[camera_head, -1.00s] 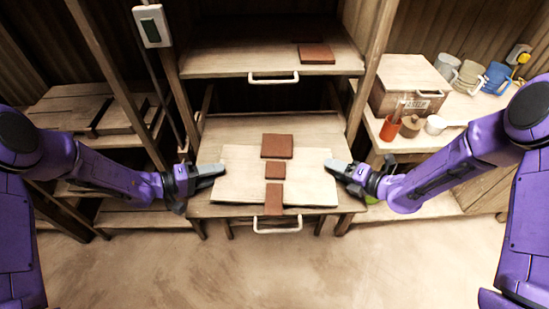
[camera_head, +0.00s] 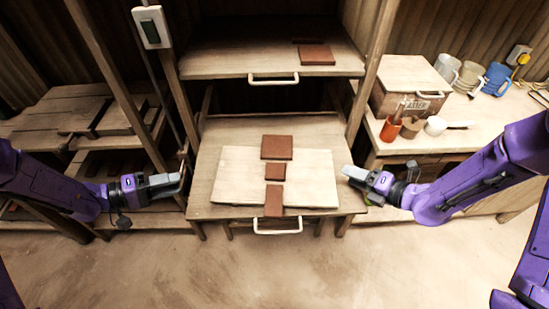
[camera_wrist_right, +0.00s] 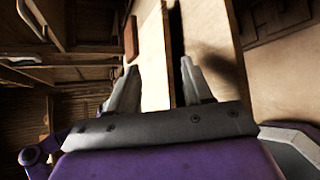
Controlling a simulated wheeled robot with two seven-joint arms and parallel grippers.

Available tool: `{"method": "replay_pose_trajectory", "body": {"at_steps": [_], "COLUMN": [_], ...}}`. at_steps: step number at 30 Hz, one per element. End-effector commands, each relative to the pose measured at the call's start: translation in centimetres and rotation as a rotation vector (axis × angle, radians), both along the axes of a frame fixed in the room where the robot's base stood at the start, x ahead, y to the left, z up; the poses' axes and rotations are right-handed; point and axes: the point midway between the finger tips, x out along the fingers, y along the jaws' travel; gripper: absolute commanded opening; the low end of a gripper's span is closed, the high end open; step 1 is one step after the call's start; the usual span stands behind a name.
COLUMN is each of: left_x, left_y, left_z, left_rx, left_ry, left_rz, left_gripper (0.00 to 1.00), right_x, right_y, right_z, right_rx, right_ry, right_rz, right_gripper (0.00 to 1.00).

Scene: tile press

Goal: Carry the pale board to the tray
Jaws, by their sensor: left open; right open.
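The pale board (camera_head: 233,175) lies flat on the lower pulled-out wooden tray (camera_head: 330,132), which has a white front handle. Three brown tiles lie in a column: a large one (camera_head: 277,147), a small one (camera_head: 275,171) and a narrow one (camera_head: 273,200); the narrow one reaches the board's front edge. My left gripper (camera_head: 172,184) is open and empty, left of the tray and apart from the board. My right gripper (camera_head: 353,174) is open and empty, just right of the board. In the right wrist view its fingers (camera_wrist_right: 158,90) point at the board's edge (camera_wrist_right: 150,60).
An upper shelf (camera_head: 225,62) with a white handle bears another brown tile (camera_head: 316,54). A side counter at right holds a wooden box (camera_head: 408,85), mugs (camera_head: 470,77) and an orange pot (camera_head: 390,129). Slatted shelves stand at left. The floor in front is clear.

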Motion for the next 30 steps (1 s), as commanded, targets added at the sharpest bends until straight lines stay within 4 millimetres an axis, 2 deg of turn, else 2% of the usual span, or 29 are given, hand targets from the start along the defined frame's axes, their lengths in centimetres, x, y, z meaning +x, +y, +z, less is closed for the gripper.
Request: {"method": "replay_pose_trajectory", "body": {"at_steps": [3,9,26,29,30], "left_x": [0.0,0.0,0.0,0.2,0.8], "left_y": [0.0,0.0,0.0,0.1,0.3], "left_z": [0.0,0.0,0.0,-0.1,-0.1], "left_rx": [0.000,0.000,0.004,0.042,0.069], "left_ry": [0.000,0.000,-0.007,-0.079,-0.135], "left_rz": [0.000,0.000,-0.002,-0.016,0.007], "left_gripper": [0.45,0.45,0.45,0.45,0.45], "right_x": [-2.0,-4.0,-4.3,-4.2,-3.9], "right_y": [-1.8,-3.5,-3.8,-3.9,-4.3], "right_z": [1.2,2.2,2.3,2.3,2.3], "right_rx": [0.000,0.000,0.009,0.103,0.185], "right_ry": [-0.003,-0.001,0.007,0.092,0.158], "right_rz": [-0.002,0.001,-0.004,-0.062,-0.136], "right_gripper": [0.50,0.50,0.50,0.50,0.50]}}
